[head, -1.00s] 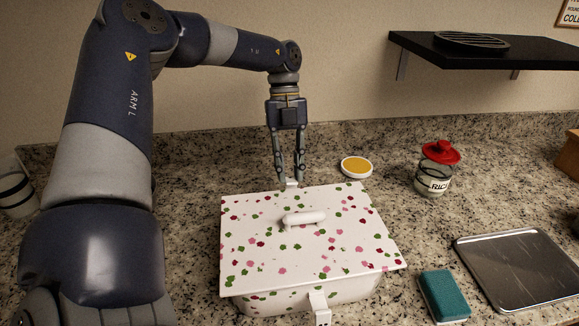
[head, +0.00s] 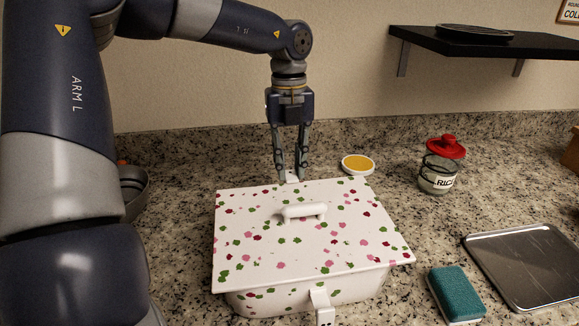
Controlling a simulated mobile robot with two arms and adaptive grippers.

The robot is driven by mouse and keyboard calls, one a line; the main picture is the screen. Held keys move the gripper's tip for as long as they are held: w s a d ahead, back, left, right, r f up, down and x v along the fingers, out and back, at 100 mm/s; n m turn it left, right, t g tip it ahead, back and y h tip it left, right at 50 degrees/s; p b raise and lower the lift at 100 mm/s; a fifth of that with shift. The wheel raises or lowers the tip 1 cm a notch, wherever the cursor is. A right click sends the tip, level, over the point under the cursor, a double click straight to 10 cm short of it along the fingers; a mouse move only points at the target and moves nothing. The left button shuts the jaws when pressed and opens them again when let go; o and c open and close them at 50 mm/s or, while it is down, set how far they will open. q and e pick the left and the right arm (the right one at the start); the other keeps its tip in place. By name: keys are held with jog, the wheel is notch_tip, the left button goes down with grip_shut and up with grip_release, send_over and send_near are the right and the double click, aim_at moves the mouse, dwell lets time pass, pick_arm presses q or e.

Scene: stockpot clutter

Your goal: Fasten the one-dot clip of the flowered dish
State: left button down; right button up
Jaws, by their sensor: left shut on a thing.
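The flowered dish (head: 262,301) is white with pink, red and green flowers. Its lid (head: 250,245), with a white handle (head: 303,211), lies on it. My left gripper (head: 291,177) points down behind the lid's far edge, shut on the white back clip (head: 292,178) between its fingertips. Any dots on that clip are not visible. A white front clip (head: 320,300) sits at the dish's near side; dark marks at its lower end are cut by the picture's bottom edge. My right gripper is not in view.
A white bowl with yellow contents (head: 357,163) stands right of my left gripper. A red-lidded rice jar (head: 440,168), a teal sponge (head: 456,293) and a metal tray (head: 530,262) are at the right. A black shelf (head: 480,50) hangs above. A grey bowl (head: 132,188) is at the left.

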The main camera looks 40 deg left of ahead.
pick_arm(q)
jog(key=c, duration=1.4)
grip_release()
notch_tip(320, 180, up, 12)
jog(key=shift+w+a, duration=0.3)
jog(key=shift+a, duration=0.05)
jog(key=shift+f, duration=0.1)
